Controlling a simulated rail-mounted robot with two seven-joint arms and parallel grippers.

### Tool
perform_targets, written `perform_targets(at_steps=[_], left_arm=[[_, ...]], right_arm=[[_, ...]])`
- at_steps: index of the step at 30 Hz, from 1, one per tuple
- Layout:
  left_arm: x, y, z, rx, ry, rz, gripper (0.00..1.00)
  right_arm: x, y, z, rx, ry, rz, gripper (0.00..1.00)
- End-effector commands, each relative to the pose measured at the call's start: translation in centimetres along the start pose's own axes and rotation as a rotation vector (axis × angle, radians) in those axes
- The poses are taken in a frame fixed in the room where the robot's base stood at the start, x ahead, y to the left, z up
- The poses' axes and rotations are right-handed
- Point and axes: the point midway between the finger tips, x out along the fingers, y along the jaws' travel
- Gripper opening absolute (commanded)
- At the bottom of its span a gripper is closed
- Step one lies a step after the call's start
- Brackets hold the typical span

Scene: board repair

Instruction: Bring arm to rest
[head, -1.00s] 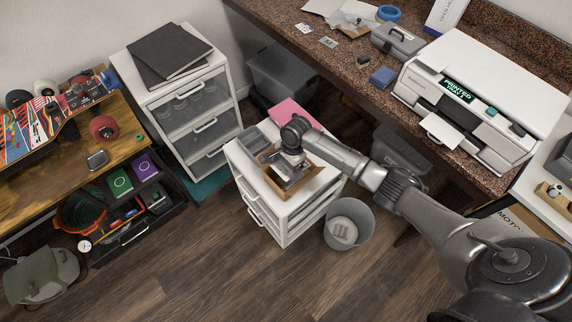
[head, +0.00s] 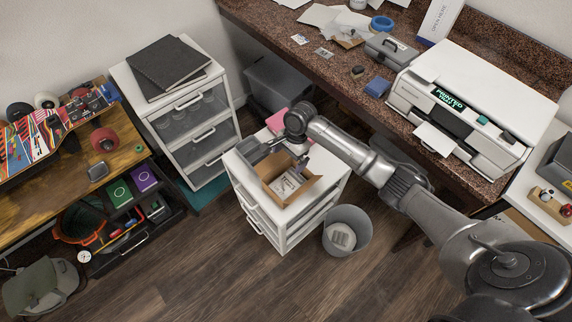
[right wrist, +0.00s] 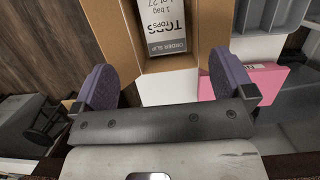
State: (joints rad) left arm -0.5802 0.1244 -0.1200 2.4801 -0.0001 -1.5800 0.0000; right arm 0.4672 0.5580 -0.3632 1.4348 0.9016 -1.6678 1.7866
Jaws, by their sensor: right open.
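My right gripper (head: 300,160) is above the far side of an open cardboard box (head: 270,190) on the small white drawer unit. In the right wrist view its two purple-padded fingers (right wrist: 163,72) are spread apart with nothing between them. The box (right wrist: 204,25) lies just beyond the fingertips in that view. A white packet (head: 287,186) lies inside the box. In the right wrist view the packet (right wrist: 163,22) has a printed label reading "ORDER SLIP". My left gripper is not in view.
A pink box (head: 277,122) and a grey tray (head: 250,146) sit beside the cardboard box. A grey bin (head: 362,240) stands on the floor right of the drawer unit (head: 262,212). The granite counter (head: 330,75) with a printer (head: 470,105) runs behind my right arm. Floor in front is clear.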

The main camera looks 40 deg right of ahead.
Motion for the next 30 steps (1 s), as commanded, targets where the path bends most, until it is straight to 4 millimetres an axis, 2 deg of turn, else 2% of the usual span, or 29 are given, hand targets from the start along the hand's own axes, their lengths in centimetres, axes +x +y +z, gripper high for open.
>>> perform_targets(at_steps=[1,3,10,30], left_arm=[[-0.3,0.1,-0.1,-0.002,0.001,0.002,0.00],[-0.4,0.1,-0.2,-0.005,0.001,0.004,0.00],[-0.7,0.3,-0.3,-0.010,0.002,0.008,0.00],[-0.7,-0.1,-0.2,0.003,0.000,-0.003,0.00]], right_arm=[[-1.1,-0.1,0.0,0.000,0.001,-0.003,1.00],[-2.1,0.0,0.0,0.001,0.002,-0.002,1.00],[-4.0,0.0,0.0,0.001,0.000,0.000,1.00],[-4.4,0.0,0.0,0.001,0.000,0.000,1.00]])
